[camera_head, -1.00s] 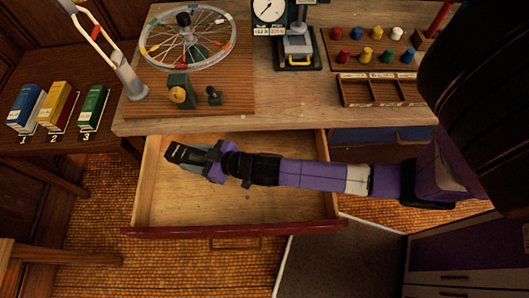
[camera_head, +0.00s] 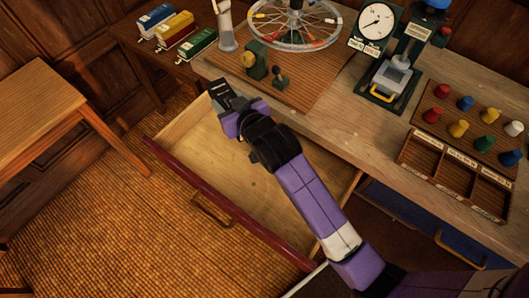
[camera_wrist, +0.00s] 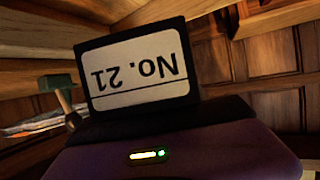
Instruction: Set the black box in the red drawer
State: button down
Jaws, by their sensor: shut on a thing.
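The red drawer (camera_head: 262,229) is pulled out from under the workbench, with a red front and a bare pale wood floor where it shows. My gripper (camera_head: 226,97) is shut on the black box (camera_head: 217,88) over the drawer's back left corner, near the bench edge. In the wrist view the black box (camera_wrist: 143,70) shows a white label reading "No. 21" upside down, slightly tilted. I cannot tell how high the box is above the drawer floor. My arm hides part of the drawer.
The bench carries a spoked wheel (camera_head: 292,22), a dial gauge (camera_head: 376,24), coloured pegs (camera_head: 459,128) and a sectioned tray (camera_head: 455,172). A blue drawer (camera_head: 415,225) is at the right. A wooden stool (camera_head: 35,95) stands left. A green-headed mallet (camera_wrist: 60,82) shows in the wrist view.

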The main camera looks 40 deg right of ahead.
send_over(237, 146)
notch_tip(237, 146, down, 15)
jog(key=shift+w+f, duration=0.1)
jog(key=shift+f+b, duration=0.75)
jog(key=shift+f, duration=1.45)
jog(key=shift+f, duration=0.15)
jog(key=c, duration=0.6)
grip_release()
jog(key=v, duration=1.2)
